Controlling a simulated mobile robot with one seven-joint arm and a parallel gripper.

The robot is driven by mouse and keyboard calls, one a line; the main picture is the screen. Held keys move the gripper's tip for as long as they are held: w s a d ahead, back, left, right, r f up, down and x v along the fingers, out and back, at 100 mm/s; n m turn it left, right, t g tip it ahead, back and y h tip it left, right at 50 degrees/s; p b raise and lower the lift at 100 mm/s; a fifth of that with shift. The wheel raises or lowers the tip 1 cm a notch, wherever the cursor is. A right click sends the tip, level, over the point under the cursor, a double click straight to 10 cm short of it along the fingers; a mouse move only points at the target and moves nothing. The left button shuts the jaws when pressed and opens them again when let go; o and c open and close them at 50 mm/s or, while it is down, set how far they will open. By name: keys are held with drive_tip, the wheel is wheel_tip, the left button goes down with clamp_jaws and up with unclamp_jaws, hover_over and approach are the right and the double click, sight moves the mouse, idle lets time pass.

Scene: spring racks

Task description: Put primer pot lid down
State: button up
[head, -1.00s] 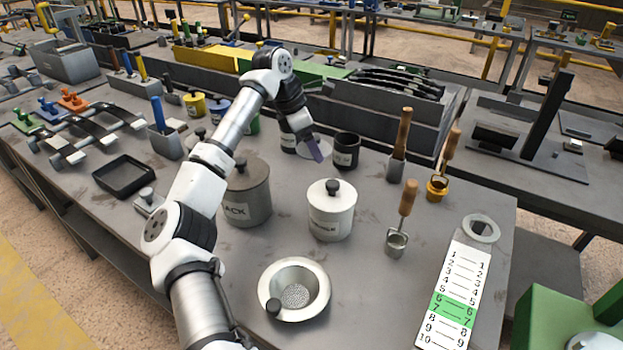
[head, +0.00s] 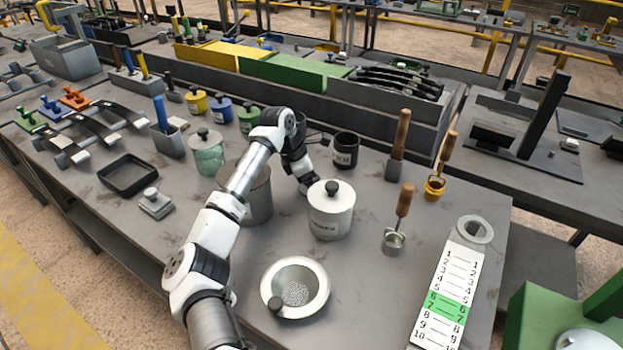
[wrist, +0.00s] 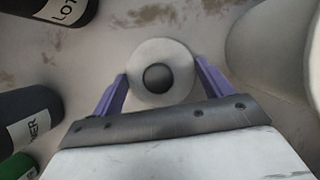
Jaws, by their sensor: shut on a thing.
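In the wrist view a pale round lid (wrist: 157,48) with a dark knob lies between the purple fingers of my gripper (wrist: 161,80), which is shut on it. The worktop shows around the lid; I cannot tell whether it touches the surface. In the head view my gripper (head: 304,186) is low over the table, just behind and left of a white lidded pot (head: 330,218). The held lid is not clearly visible there. The white pot's label is too small to read surely.
A grey pot (head: 258,203) stands left of my gripper, partly behind my arm. A black pot (head: 345,152) stands behind it. A white-rimmed bowl (head: 322,285) is in front. Handled tools (head: 398,145) stand to the right. The wrist view shows dark pots (wrist: 30,118) at left.

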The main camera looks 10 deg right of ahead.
drive_tip(key=shift+f, duration=0.1)
drive_tip(key=o, duration=0.6)
drive_tip(key=shift+f, duration=0.1)
drive_tip(key=shift+c, duration=0.2)
drive_tip(key=o, duration=0.4)
drive_tip(key=shift+o, duration=0.2)
drive_tip(key=shift+r, duration=0.2)
